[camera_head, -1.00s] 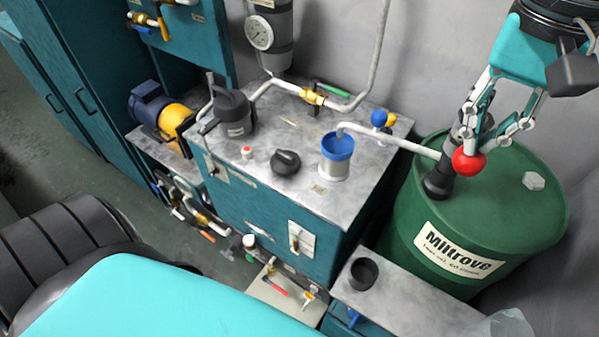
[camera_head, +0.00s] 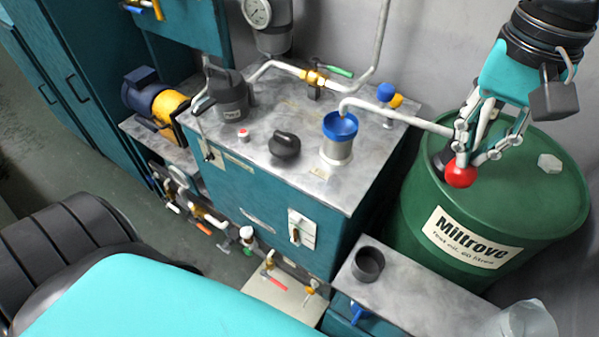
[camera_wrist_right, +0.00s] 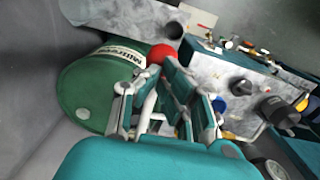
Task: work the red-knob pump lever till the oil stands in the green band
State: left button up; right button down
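The red knob (camera_head: 461,175) is at the end of the pump lever, over the near left part of the green drum's top. My right gripper (camera_head: 463,158) comes from the upper right, its fingers closed around the knob from above. In the right wrist view the red knob (camera_wrist_right: 160,53) sits between the fingertips (camera_wrist_right: 156,62). The lever's shaft is mostly hidden behind the fingers. A pale pipe runs from the pump to the blue funnel (camera_head: 340,126) on the tank top. A small white plate (camera_head: 301,229) is on the tank's front; no oil level or green band is readable. My left gripper is not in view.
The green drum (camera_head: 486,205) stands right of the teal tank (camera_head: 255,205). A black cup (camera_head: 368,264) is on the low bench in front. A dark jug (camera_head: 228,95) and black cap (camera_head: 285,144) sit on the tank top. A wall is close behind.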

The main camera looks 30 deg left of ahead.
jog(key=shift+f+b, duration=0.35)
jog(key=shift+f, duration=0.45)
jog(key=shift+r, duration=0.1)
notch_tip(320, 180, up, 15)
jog(key=p, duration=1.1)
notch_tip(320, 180, down, 15)
jog(key=b, duration=1.1)
